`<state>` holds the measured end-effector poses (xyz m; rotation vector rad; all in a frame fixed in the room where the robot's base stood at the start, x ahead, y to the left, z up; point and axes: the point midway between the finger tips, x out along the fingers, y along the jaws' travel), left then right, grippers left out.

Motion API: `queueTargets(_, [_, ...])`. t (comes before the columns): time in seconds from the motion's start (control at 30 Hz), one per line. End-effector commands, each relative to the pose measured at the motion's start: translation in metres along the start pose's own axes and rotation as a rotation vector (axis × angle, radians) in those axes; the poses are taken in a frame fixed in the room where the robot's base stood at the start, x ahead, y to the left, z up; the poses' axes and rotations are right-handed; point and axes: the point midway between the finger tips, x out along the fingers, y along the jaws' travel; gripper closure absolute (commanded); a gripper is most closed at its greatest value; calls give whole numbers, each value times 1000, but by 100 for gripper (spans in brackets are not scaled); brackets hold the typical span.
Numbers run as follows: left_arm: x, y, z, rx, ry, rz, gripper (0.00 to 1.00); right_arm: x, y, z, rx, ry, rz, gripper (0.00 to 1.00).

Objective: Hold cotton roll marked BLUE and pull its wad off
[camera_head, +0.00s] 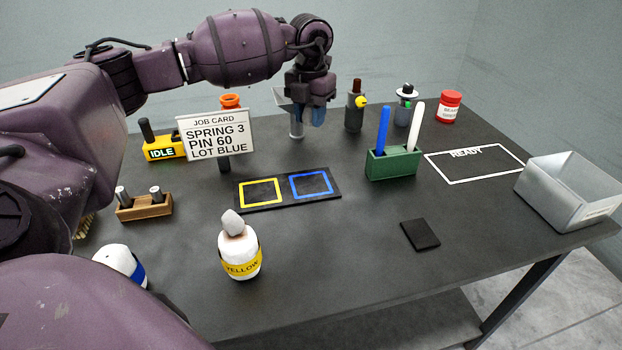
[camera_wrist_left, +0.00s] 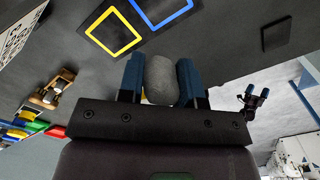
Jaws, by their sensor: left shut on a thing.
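My left gripper (camera_head: 318,113) hangs above the back part of the table in the head view. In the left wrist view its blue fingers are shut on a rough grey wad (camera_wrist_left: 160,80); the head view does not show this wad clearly. The cotton roll marked BLUE (camera_head: 114,256) is at the front left, a white body with a blue band, partly hidden behind my arm. No wad shows on its visible white top. My right gripper does not show in the head view; a small dark shape with blue tips (camera_wrist_left: 256,97) in the left wrist view may be it.
A roll marked YELLOW (camera_head: 240,262) stands in front of the black mat (camera_head: 284,203), a grey wad on top. Nearby are a job card (camera_head: 214,134), a wooden holder (camera_head: 145,209), a green pen holder (camera_head: 393,163), a black pad (camera_head: 420,234) and a grey bin (camera_head: 570,200).

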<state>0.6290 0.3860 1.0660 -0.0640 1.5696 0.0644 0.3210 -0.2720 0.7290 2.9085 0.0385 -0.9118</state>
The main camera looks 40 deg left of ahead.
Motion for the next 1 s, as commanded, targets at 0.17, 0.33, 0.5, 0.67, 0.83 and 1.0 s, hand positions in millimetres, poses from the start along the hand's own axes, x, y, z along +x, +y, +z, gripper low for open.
queueTargets(0.17, [43,0,0,1,5,0,96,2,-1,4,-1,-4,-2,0])
queueTargets(0.33, [80,-1,0,2,5,-1,96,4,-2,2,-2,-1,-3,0])
queueTargets(0.5, [105,0,0,2,2,-1,96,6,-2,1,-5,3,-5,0])
queueTargets(0.67, [114,0,0,3,0,-1,96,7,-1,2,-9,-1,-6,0])
queueTargets(0.83, [127,-1,0,3,3,-1,96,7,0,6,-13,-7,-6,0])
queueTargets(1.0, [155,0,0,3,4,0,96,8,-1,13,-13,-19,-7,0])
